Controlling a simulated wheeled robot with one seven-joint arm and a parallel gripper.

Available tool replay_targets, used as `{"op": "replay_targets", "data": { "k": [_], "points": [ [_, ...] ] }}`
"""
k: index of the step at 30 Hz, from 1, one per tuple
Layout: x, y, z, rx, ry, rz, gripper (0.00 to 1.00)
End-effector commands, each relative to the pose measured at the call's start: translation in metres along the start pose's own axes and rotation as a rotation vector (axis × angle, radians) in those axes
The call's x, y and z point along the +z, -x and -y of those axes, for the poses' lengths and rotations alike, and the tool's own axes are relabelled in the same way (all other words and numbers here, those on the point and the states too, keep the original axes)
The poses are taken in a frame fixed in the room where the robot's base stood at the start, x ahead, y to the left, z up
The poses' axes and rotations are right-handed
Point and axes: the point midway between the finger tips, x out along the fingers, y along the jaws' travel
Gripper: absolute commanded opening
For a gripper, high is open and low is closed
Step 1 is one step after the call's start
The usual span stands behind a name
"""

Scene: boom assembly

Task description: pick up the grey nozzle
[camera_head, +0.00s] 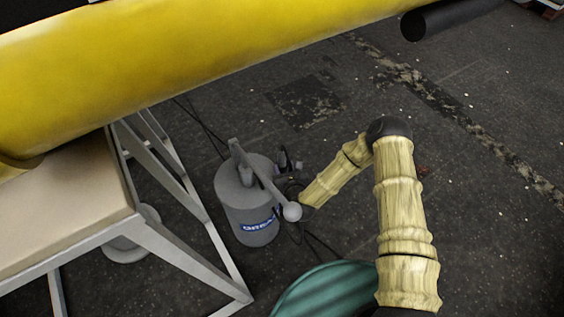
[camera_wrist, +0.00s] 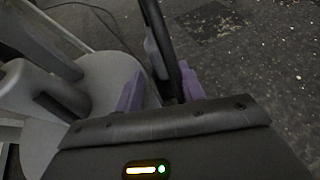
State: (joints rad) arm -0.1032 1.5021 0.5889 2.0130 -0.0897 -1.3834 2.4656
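A grey grease canister (camera_head: 245,205) with a long lever handle and a blue label stands on the floor in the head view. A small grey nozzle (camera_head: 283,160) shows at its right side. In the wrist view a slim grey part, apparently the nozzle (camera_wrist: 154,57), stands beside a black hose or rod (camera_wrist: 165,45). My gripper (camera_wrist: 162,86) has its two purple fingers apart, with the lower end of the black hose and nozzle between or just beyond them. I cannot tell whether they touch. The head view mostly hides the fingers behind the handle and nozzle.
A white-framed table (camera_head: 75,215) stands left of the canister, under a large yellow boom (camera_head: 200,60). A green round object (camera_head: 330,290) lies at the front. A dark cable runs over the floor. The dark floor behind and to the right is mostly clear.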

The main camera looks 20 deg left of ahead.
Motion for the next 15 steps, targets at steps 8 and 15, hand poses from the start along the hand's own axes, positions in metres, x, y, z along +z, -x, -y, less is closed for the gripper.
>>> {"op": "replay_targets", "data": {
  "k": [8, 15],
  "points": [
    [0.002, -0.037, 0.003, -0.001, 0.004, 0.004, 0.39],
    [0.004, -0.051, 0.003, 0.000, 0.000, 0.000, 0.39]
  ]
}}
